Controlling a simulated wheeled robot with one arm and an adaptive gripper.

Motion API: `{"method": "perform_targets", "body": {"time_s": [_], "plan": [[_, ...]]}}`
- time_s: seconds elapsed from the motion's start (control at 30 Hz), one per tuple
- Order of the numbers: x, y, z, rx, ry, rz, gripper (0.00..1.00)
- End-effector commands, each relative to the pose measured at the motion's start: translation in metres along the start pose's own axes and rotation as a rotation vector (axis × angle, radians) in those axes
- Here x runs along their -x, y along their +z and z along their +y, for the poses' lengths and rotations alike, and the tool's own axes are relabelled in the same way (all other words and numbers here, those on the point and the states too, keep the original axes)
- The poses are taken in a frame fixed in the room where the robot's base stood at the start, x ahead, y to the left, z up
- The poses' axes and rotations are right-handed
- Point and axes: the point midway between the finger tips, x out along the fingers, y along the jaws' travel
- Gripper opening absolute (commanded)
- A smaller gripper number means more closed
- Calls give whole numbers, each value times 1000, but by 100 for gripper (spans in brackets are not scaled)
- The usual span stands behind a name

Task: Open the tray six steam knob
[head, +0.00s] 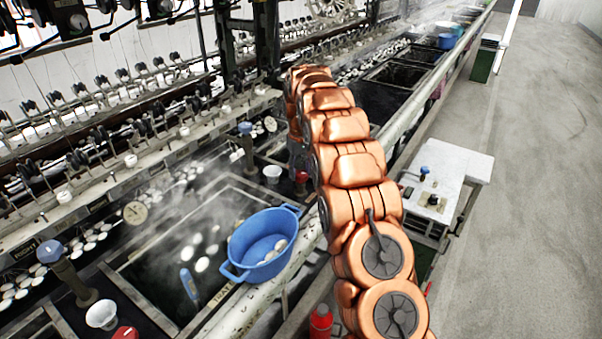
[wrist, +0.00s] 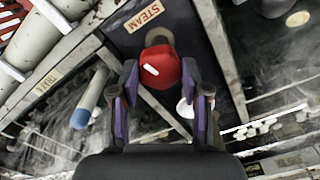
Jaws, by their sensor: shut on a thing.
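In the wrist view a red steam knob (wrist: 161,68) with a white mark sits on a dark panel below a STEAM label (wrist: 143,16). My gripper (wrist: 160,78) has one purple-sided finger on each side of the knob and is shut on it. In the head view a red knob (head: 302,176) shows beside my copper arm; the arm hides most of my gripper there. The tray label (wrist: 48,76) in the wrist view is too small to read surely.
A blue basin (head: 262,245) with white cocoons stands on the tray edge left of my arm. A blue-topped post (head: 246,141) and a white cup (head: 272,173) are near the knob. A white side table (head: 447,172) stands right, with clear floor (head: 530,200) beyond. Steam drifts over the trays.

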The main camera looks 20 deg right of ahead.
Motion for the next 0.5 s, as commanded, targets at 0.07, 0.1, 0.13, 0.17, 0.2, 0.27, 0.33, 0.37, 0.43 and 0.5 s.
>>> {"method": "perform_targets", "body": {"time_s": [0.07, 0.1, 0.13, 0.17, 0.2, 0.27, 0.33, 0.37, 0.43, 0.5], "plan": [[-3, 0, 0, 71, 0, 1, 11], [-3, 0, 0, 110, 0, 0, 11], [-3, 0, 0, 139, 0, 0, 11], [-3, 0, 0, 167, 0, 0, 11], [-3, 0, 0, 205, 0, 0, 11], [-2, 0, 0, 263, 1, 1, 11], [-2, -1, 0, 329, 1, 2, 11], [-2, -1, 0, 358, 1, 2, 11], [-2, -1, 1, 424, 2, 3, 11], [-2, -1, 1, 490, 2, 2, 11]]}}
